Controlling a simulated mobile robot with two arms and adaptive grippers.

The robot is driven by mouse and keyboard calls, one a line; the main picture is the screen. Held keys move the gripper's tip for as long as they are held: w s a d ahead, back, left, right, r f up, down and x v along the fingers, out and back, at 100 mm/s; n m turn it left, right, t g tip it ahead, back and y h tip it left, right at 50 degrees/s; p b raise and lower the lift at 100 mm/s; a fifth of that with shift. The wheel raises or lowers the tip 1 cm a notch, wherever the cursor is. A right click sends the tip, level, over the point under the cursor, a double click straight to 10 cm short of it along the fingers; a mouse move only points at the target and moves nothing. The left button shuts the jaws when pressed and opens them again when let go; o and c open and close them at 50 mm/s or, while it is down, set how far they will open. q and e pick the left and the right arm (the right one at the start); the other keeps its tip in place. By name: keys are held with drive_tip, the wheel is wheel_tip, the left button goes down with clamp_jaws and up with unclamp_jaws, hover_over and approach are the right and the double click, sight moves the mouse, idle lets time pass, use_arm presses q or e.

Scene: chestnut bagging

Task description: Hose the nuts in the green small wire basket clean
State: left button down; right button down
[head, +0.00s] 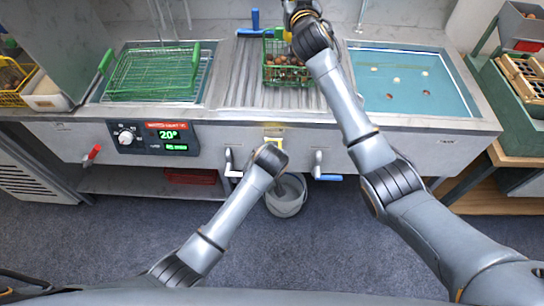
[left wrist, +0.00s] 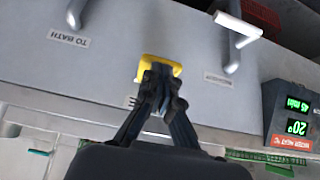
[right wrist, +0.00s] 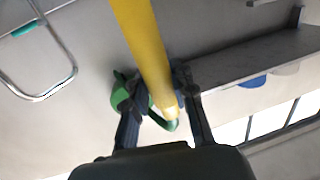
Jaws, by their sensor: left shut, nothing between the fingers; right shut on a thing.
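The green small wire basket (head: 275,78) stands on the ribbed drainboard, with brown nuts (head: 287,72) inside. My right gripper (right wrist: 158,97) is shut on a green piece, seemingly the spray nozzle (right wrist: 122,92), and a thick yellow hose (right wrist: 146,45) runs across the right wrist view in front of it. In the head view my right wrist is above the basket's back right corner and hides the fingers. My left gripper (left wrist: 160,82) is shut and empty at the yellow handle (left wrist: 150,60) on the front panel; whether they touch is unclear.
A larger green wire basket (head: 150,72) sits over the left basin. The right basin (head: 458,95) holds water with a few floating pieces. Lever taps (head: 318,165) line the front panel, and a grey bucket (head: 287,207) stands below. A blue tool (head: 255,22) is at the back.

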use_arm(q)
drive_tip(key=v, duration=1.1)
drive_tip(key=shift+s, duration=0.1)
idle(0.7)
